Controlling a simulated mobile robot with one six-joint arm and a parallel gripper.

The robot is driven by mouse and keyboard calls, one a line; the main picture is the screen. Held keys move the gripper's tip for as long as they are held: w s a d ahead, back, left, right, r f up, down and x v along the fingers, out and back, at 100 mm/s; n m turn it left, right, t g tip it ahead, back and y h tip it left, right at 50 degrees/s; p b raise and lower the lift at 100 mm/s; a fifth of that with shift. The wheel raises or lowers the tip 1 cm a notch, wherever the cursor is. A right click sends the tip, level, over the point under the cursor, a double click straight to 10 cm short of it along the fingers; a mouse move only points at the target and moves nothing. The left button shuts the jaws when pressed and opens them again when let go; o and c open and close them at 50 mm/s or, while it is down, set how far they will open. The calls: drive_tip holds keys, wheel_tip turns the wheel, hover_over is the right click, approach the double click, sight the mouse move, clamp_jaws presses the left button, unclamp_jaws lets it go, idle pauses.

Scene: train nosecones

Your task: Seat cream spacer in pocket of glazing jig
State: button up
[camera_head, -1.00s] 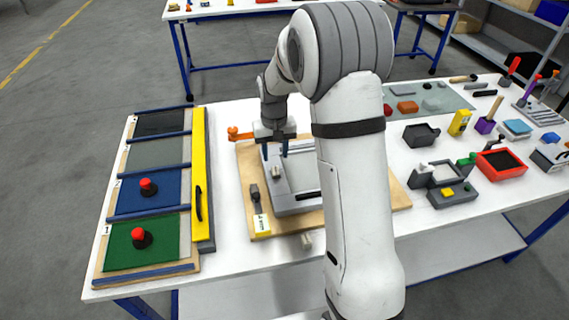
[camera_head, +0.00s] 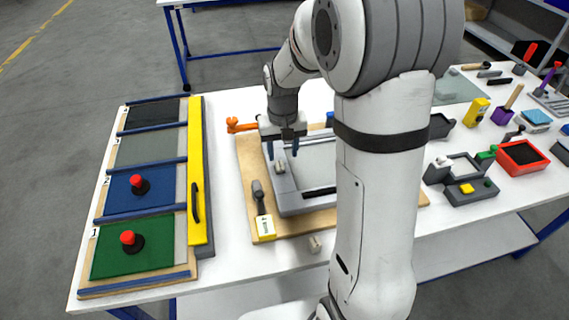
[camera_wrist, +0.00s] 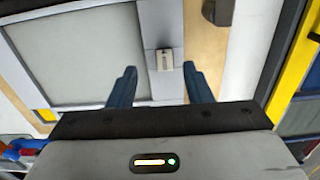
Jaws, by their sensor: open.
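The glazing jig (camera_head: 292,207) is a grey frame around a pale panel, on a wooden board. A small cream block (camera_head: 280,168), which looks like the cream spacer, sits on the jig's left rail. It also shows in the wrist view (camera_wrist: 165,60), upright on the grey rail, with a dark mark on it. I cannot tell whether it is in a pocket. My gripper (camera_head: 283,155) is open above this block. In the wrist view its blue fingers (camera_wrist: 162,84) stand apart, one on each side of the block's line, with nothing between the tips.
A second small cream block (camera_head: 315,244) lies on the table by the front edge. A dark-handled tool with a yellow tag (camera_head: 261,210) lies on the board's left. An orange piece (camera_head: 240,126) sits at the board's back left. A yellow bar (camera_head: 196,150) borders the coloured panels.

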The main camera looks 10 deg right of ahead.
sight(281, 167)
drive_tip(key=f, duration=0.3)
drive_tip(key=f+p, duration=0.1)
drive_tip(key=f, duration=0.1)
drive_tip(key=shift+w+a+f, duration=0.2)
drive_tip(key=shift+a+f, duration=0.05)
drive_tip(key=shift+f, duration=0.1)
clamp_jaws()
